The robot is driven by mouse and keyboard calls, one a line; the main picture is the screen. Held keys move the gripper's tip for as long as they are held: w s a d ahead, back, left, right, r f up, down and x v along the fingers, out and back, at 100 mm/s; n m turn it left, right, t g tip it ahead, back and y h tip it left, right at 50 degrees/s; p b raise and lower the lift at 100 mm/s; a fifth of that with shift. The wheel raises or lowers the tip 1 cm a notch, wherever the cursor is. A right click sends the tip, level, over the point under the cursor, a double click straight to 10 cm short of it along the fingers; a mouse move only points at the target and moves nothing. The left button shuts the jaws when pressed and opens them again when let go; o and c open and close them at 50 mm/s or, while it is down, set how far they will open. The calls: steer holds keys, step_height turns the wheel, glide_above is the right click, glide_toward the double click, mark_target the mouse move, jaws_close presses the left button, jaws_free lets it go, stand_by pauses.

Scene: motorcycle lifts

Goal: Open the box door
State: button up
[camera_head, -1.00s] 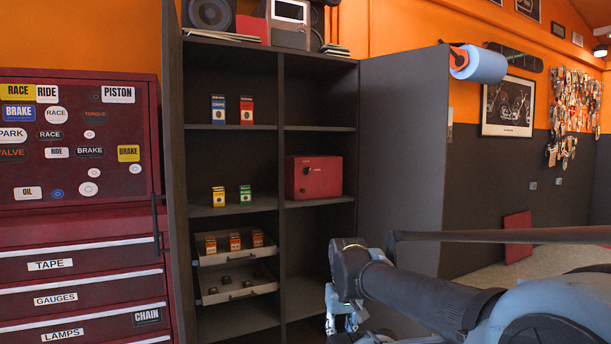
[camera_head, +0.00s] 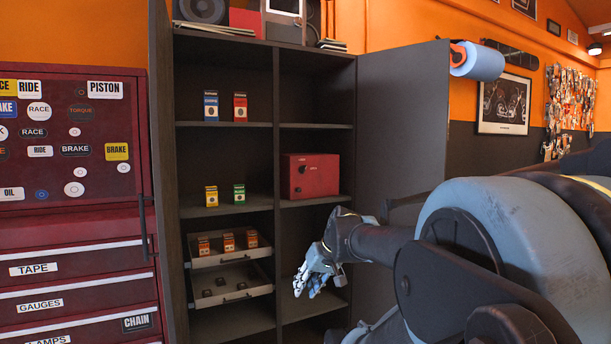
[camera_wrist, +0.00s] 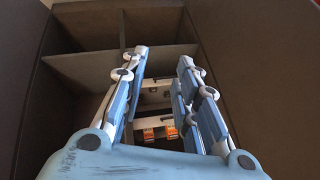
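A small red box (camera_head: 310,176) with a dark knob on its front sits on a middle shelf in the right half of the open dark cabinet. Its front looks closed in the head view. My gripper (camera_head: 306,288) is in front of the cabinet's lower right part, below the red box and apart from it. In the wrist view my gripper (camera_wrist: 158,95) has its two fingers spread with nothing between them. Cabinet shelves and small orange boxes (camera_wrist: 155,133) show beyond the fingers. I cannot make out the red box in the wrist view.
The cabinet's right door (camera_head: 402,130) stands open beside my arm. A centre divider (camera_head: 276,180) splits the shelves. Small cartons (camera_head: 225,107) stand on the left shelves, and pull-out trays (camera_head: 232,282) sit below them. A red tool chest (camera_head: 75,210) is at the left.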

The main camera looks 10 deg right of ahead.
steer(key=w+a+r+t+y, duration=0.1)
steer(key=w+r+t+y, duration=0.15)
steer(key=w+r, duration=0.6)
steer(key=m+t+h, duration=0.1)
steer(key=m+t, duration=0.3)
steer(key=t, duration=0.6)
glide_toward(304, 169)
steer(key=x, duration=0.9)
steer(key=shift+w+f, duration=0.2)
steer(key=shift+f, duration=0.15)
steer(key=shift+d, duration=0.1)
steer(key=shift+c, duration=0.3)
jaws_close()
